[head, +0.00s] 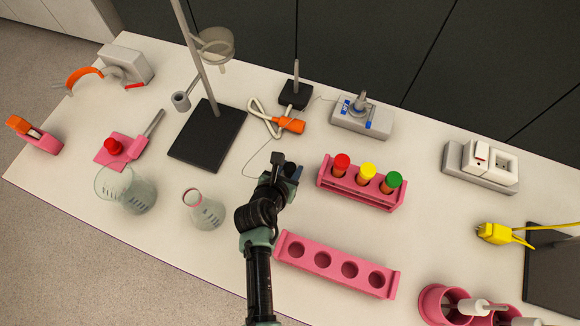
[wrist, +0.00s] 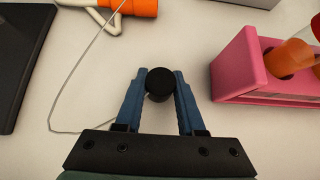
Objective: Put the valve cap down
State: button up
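A round black cap (wrist: 160,82), which I take to be the valve cap, sits between the two blue fingertips of my gripper (wrist: 160,88) in the wrist view. The fingers appear to touch it on both sides. In the head view the black piece (head: 277,158) shows at the end of my gripper (head: 284,168), over the white bench left of the pink rack with capped tubes. How high the cap is above the bench is hard to tell.
A pink rack (head: 324,186) with red, yellow and green capped tubes stands to the right. An empty pink rack (head: 322,264) lies nearer. An orange-and-white cable item (head: 290,125) and a black stand base (head: 207,134) lie behind. A flask (head: 203,212) stands left.

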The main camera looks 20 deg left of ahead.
jog(key=o, duration=0.4)
jog(key=shift+s+f, duration=0.1)
jog(key=shift+f, duration=0.1)
jog(key=shift+o, duration=0.2)
jog(key=shift+d, duration=0.1)
jog(key=shift+d+f, duration=0.15)
jog(key=shift+r, duration=0.4)
jog(key=v, duration=1.2)
jog(key=shift+a+r, duration=0.25)
jog(key=shift+r, duration=0.2)
